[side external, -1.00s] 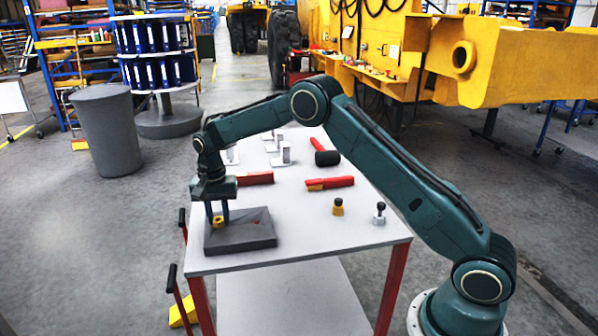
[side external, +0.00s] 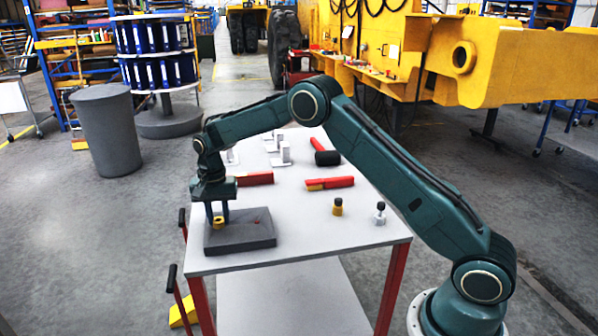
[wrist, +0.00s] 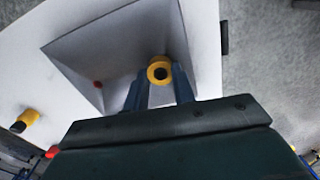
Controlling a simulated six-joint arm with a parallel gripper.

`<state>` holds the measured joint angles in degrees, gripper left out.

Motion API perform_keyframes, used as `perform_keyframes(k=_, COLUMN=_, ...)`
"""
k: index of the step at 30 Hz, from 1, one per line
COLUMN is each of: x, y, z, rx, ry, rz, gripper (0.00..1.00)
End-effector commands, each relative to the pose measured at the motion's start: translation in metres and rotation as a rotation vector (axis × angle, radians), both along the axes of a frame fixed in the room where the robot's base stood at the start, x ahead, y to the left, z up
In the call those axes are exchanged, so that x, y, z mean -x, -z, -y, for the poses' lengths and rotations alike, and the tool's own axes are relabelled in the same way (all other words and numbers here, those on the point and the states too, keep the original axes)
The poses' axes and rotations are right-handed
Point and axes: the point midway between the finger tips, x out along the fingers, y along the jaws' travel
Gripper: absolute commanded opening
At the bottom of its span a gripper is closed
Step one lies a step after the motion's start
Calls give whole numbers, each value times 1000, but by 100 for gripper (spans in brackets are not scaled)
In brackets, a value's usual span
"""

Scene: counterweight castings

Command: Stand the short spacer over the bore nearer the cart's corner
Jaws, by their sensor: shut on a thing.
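The dark grey casting (side external: 240,243) lies on the cart (side external: 330,240) near its front left corner. My gripper (side external: 218,214) points down over the left part of the casting. It is shut on a short yellow spacer (side external: 218,224), which is upright at the casting's top face; I cannot tell whether it touches. In the wrist view the spacer (wrist: 158,61) shows as a ring with a dark hole, between my fingers. A small reddish bore (side external: 257,222) shows on the casting to the right of the spacer. Any bore under the spacer is hidden.
A yellow piece with a dark top (side external: 337,208) and a silver piece with a dark knob (side external: 380,216) stand to the right. Red-handled tools (side external: 330,183), a black-headed mallet (side external: 326,157) and light metal brackets (side external: 281,155) lie farther back. The cart's front right is clear.

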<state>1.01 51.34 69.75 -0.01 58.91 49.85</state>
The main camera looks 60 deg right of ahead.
Motion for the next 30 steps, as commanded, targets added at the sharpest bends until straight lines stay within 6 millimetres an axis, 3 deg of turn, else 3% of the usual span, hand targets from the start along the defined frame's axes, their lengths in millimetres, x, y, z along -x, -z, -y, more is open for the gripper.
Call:
perform_keyframes(k=21, x=0, y=6, z=0, rx=0, ry=0, rz=0, gripper=2)
perform_keyframes(k=22, x=0, y=6, z=0, rx=0, ry=0, rz=0, gripper=28)
perform_keyframes(k=25, x=0, y=6, z=0, rx=0, ry=0, rz=0, gripper=47)
perform_keyframes(k=26, x=0, y=6, z=0, rx=0, ry=0, rz=0, gripper=51)
perform_keyframes(k=30, x=0, y=6, z=0, rx=0, ry=0, rz=0, gripper=51)
